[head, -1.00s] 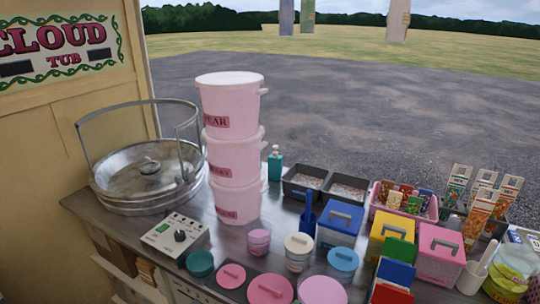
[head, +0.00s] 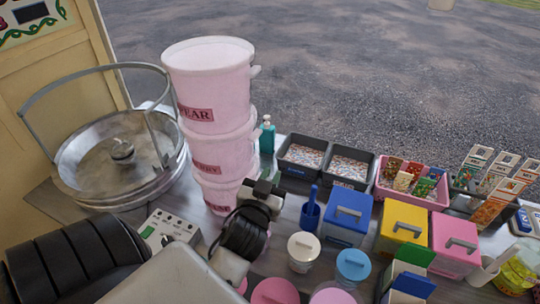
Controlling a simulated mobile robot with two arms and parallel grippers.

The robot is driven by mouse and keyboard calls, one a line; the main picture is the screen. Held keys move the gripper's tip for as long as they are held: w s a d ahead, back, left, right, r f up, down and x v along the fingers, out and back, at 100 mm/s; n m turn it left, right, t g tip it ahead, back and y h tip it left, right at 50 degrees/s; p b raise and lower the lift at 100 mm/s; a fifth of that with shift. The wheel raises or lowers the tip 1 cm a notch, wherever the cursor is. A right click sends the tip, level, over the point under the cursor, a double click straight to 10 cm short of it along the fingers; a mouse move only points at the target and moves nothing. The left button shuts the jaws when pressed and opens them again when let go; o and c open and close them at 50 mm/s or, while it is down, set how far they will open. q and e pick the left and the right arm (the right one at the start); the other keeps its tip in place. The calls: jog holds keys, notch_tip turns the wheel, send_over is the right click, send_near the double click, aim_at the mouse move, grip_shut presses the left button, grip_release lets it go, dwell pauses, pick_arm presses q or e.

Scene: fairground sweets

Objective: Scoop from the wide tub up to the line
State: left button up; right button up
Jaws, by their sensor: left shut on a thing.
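My left gripper (head: 264,192) reaches in from the lower left over the counter, just right of the stacked pink tubs. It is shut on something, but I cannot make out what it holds. Three pink tubs stand stacked: the top tub (head: 208,82) has a label ending in "EAR", with the middle tub (head: 220,150) and the bottom tub (head: 217,190) under it. A blue scoop (head: 311,205) stands in a blue holder (head: 310,220), right of the gripper. I cannot tell which container is the wide tub. My right gripper is not in view.
A wide steel bowl machine (head: 85,175) stands left. A control box (head: 165,228), white-lidded jar (head: 302,250), blue-lidded jar (head: 354,265), pink lid (head: 275,291), and blue (head: 345,222), yellow (head: 402,230) and pink boxes (head: 452,245) crowd the counter. Two sprinkle trays (head: 300,155) lie behind.

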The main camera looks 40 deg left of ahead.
pick_arm(q)
jog(key=d+f+m+b, duration=0.2)
jog(key=f+m, duration=0.2)
jog(key=m, duration=0.2)
jog(key=w+d+f+m+b, duration=0.1)
jog(key=d+f+m+b, duration=0.1)
jog(key=f+m, duration=0.3)
jog(key=w+d+f+m+b, duration=0.1)
jog(key=d+f+m, duration=0.1)
jog(key=f+m, duration=0.3)
jog(key=shift+w+d+m+b, duration=0.15)
jog(key=shift+w+m+b, duration=0.2)
jog(key=shift+m, duration=0.45)
jog(key=shift+s+a+f+m, duration=0.2)
jog(key=shift+f+m, duration=0.25)
jog(key=shift+m, duration=0.15)
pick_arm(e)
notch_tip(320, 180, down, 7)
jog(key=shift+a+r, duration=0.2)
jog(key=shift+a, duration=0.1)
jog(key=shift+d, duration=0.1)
